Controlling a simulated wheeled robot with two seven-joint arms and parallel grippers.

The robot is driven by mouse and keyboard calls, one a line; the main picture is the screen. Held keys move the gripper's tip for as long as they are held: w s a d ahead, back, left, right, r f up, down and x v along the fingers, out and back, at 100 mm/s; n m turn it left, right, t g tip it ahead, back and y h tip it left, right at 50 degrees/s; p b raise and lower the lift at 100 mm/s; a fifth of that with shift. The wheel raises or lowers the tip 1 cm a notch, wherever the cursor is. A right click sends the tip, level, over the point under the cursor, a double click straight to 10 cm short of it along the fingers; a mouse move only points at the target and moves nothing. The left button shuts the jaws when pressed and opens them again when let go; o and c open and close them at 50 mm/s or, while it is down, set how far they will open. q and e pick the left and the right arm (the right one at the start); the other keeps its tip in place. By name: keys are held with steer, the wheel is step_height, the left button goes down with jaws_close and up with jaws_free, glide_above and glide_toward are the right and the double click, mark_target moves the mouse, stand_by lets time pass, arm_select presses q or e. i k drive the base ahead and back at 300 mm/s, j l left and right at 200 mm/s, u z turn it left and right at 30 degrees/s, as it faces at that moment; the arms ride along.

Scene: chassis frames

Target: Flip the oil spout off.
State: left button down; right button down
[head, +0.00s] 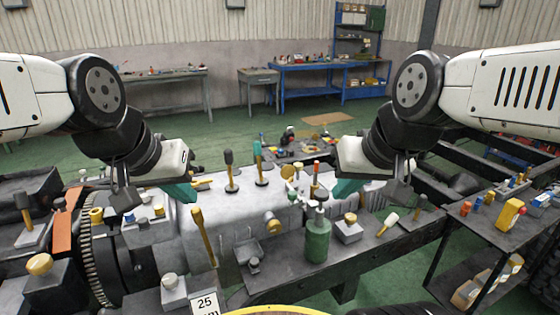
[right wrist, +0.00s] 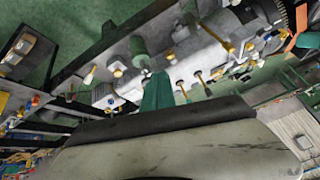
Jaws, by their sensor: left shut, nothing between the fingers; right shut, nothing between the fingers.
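A green bottle (head: 317,241) with a grey spout top (head: 317,213) stands upright at the front of the engine bench; I take it for the oil bottle. The green bottle also shows in the right wrist view (right wrist: 138,50). Which way the spout is flipped is too small to tell. My right gripper (head: 345,191), with teal fingers, is shut and empty behind and a little right of the bottle, apart from it. Its fingers also show in the right wrist view (right wrist: 157,93). My left gripper (head: 181,192) is shut and empty over the left part of the engine.
A grey engine block (head: 170,250) with yellow-handled levers and knobs fills the middle. A dark cart (head: 480,225) stands at the right.

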mark_target(292, 188)
steer(key=l+u, duration=0.15)
steer(key=u, duration=0.2)
steer(key=i+l+u, duration=0.1)
steer(key=u, duration=0.3)
steer(key=l+u, duration=0.35)
steer(key=j, duration=0.05)
